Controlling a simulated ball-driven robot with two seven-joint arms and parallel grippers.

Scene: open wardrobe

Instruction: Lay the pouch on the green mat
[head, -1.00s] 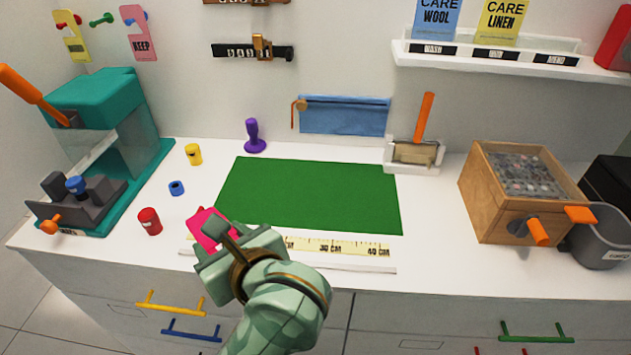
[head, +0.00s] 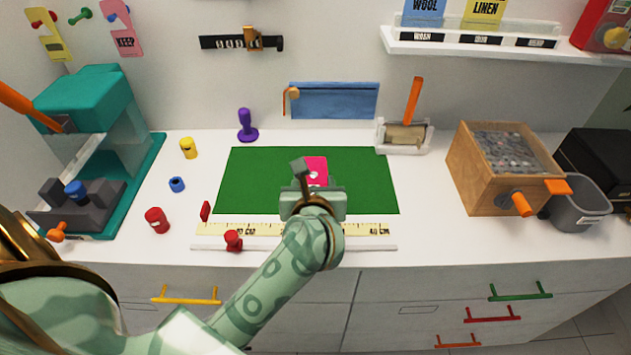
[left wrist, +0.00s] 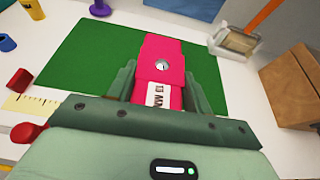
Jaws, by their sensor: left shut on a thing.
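The pink pouch (head: 317,168) has a round snap and a white label. It is also seen in the left wrist view (left wrist: 164,62), between the two fingers of my left gripper (left wrist: 165,85). In the head view my left gripper (head: 315,185) is shut on the pouch over the front middle of the green mat (head: 252,175). The pouch appears over the mat; whether it touches the mat cannot be told. The mat lies flat on the white counter and also fills much of the left wrist view (left wrist: 85,60). My right gripper is not in view.
Red, yellow and blue small pieces stand left. A teal machine (head: 90,100) is at far left, a wooden box (head: 470,175) at right. Most of the mat is bare.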

